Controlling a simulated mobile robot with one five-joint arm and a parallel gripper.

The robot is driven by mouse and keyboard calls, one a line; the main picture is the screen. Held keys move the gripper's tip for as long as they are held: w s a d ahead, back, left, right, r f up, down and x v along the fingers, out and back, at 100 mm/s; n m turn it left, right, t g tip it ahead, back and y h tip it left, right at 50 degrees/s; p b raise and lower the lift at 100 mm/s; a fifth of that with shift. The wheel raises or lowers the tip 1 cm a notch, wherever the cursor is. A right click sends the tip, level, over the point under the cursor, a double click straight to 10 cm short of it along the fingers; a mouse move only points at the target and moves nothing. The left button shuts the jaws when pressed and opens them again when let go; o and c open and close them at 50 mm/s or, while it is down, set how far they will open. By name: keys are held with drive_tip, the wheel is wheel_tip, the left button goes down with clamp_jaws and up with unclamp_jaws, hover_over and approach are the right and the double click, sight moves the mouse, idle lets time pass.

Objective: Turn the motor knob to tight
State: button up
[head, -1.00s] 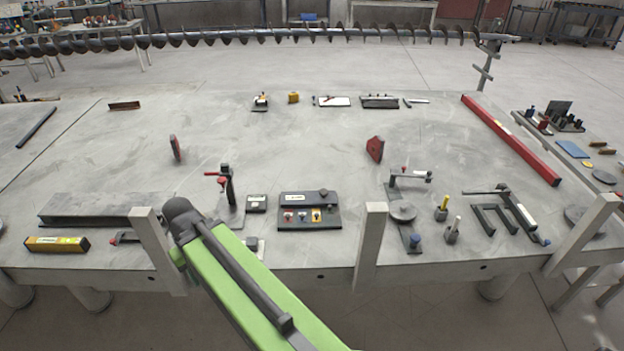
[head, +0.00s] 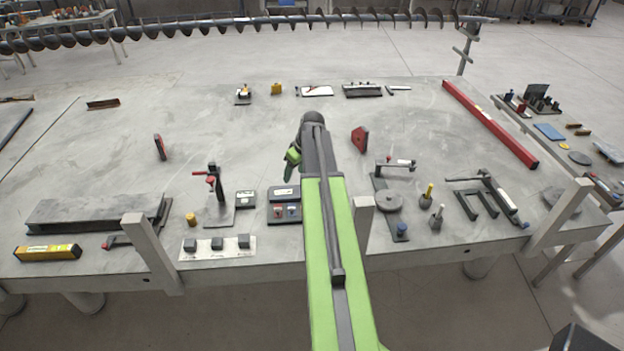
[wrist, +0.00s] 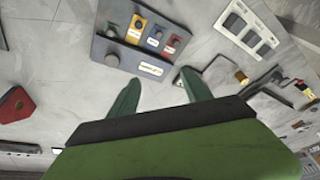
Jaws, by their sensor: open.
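The grey control box (head: 284,218) lies near the table's front, partly hidden behind my arm in the head view. I cannot read the label, so whether this is the motor knob is unclear. My gripper (wrist: 160,78) is open and empty, its two green fingers spread below the box in the wrist picture. No finger visibly touches the knob. In the head view my gripper (head: 292,157) shows as small green parts beyond the box.
A white strip with several dark blocks (head: 217,248) and a clamp stand (head: 214,185) are left of the box. A red wedge (head: 360,140) and a round grey disc (head: 389,202) are right of my arm. The table's middle is mostly clear.

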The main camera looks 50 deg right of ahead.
drive_tip(key=s+d+r+t, duration=0.15)
drive_tip(key=s+d, duration=0.25)
drive_tip(key=d, duration=0.8)
drive_tip(key=shift+g+h, duration=0.25)
drive_tip(key=shift+h, duration=0.05)
drive_tip(key=b+x, duration=1)
drive_tip(key=x, duration=0.1)
drive_tip(key=b+x, duration=0.5)
drive_tip(key=x, duration=0.1)
drive_tip(key=shift+s+a+f+b, duration=0.1)
drive_tip(key=shift+a+f+b, duration=0.2)
drive_tip(key=shift+b, duration=0.1)
drive_tip(key=shift+r, duration=0.1)
clamp_jaws()
drive_tip(key=shift+a, duration=0.2)
